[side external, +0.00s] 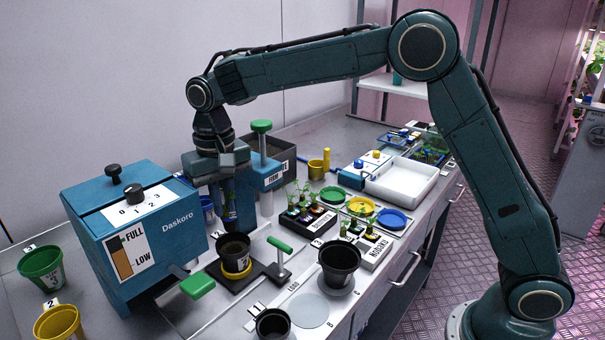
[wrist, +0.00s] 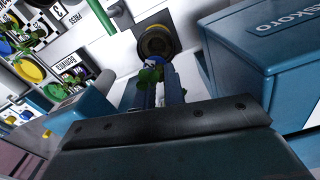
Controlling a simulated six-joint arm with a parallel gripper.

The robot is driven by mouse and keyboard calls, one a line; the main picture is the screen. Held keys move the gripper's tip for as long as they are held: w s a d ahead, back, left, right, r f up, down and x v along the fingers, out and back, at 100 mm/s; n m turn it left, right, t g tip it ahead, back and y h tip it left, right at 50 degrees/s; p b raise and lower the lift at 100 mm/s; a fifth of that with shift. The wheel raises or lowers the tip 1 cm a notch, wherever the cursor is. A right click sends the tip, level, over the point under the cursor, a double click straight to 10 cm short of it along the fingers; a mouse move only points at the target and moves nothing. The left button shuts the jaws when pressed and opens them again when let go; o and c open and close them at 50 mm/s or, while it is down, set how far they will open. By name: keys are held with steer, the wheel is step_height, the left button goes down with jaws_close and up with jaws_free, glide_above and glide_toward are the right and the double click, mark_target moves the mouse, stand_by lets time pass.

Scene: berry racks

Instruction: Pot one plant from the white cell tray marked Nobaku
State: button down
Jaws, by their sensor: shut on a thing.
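My gripper (side external: 230,218) points down behind the blue Daskoro machine and is shut on a small plant. In the wrist view the plant's green leaves (wrist: 150,76) show beside the fingers (wrist: 166,88); its plug is mostly hidden. A black pot (side external: 235,246) with a yellow band at its base stands on a dark plate just in front of and below my gripper. This pot also shows beyond the fingertips in the wrist view (wrist: 158,42). The white cell tray marked Nobaku (side external: 376,254) holds several seedlings on the bench at the right.
The blue Daskoro machine (side external: 140,235) stands close left of my gripper. A blue press with a green knob (side external: 262,127) is behind it. A green-handled lever (side external: 279,244) is beside the pot. Another black pot (side external: 339,262) and a dark cell tray (side external: 305,218) stand to the right.

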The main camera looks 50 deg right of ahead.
mark_target(224, 206)
steer(key=shift+f, duration=3.1)
steer(key=c, duration=1.8)
jaws_free()
steer(key=shift+o, duration=0.2)
steer(key=shift+r, duration=0.45)
steer(key=shift+r, duration=0.35)
steer(key=shift+r, duration=0.35)
steer(key=shift+r, duration=0.7)
